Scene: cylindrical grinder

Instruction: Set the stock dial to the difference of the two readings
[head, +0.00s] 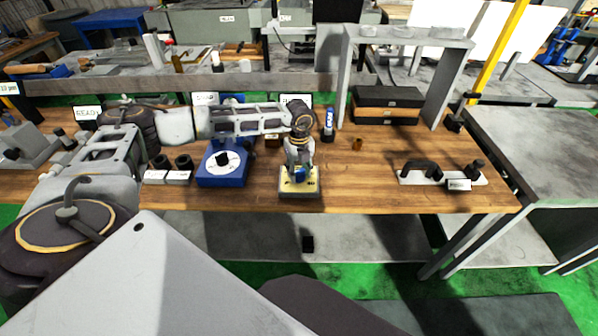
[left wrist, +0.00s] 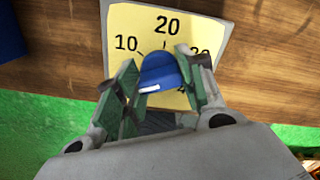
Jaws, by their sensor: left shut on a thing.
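The dial with a yellow face (head: 299,187) stands near the front edge of the wooden bench. In the left wrist view its face (left wrist: 128,20) shows 10, 20 and a partly covered number at right. My left gripper (head: 300,172) reaches down from above and is shut on the blue knob (left wrist: 158,70), with one finger on each side. A white mark shows on the knob's lower side; the value it points to cannot be read. A blue box with a white round face and black knob (head: 222,159) stands to the left. My right gripper is not in view.
Two small black-topped blocks (head: 167,176) stand left of the blue box. A grey frame (head: 345,80) with black and wooden boxes (head: 387,104) stands behind at right. A plate with a black handle (head: 420,169) lies at the right. Bench right of the dial is mostly clear.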

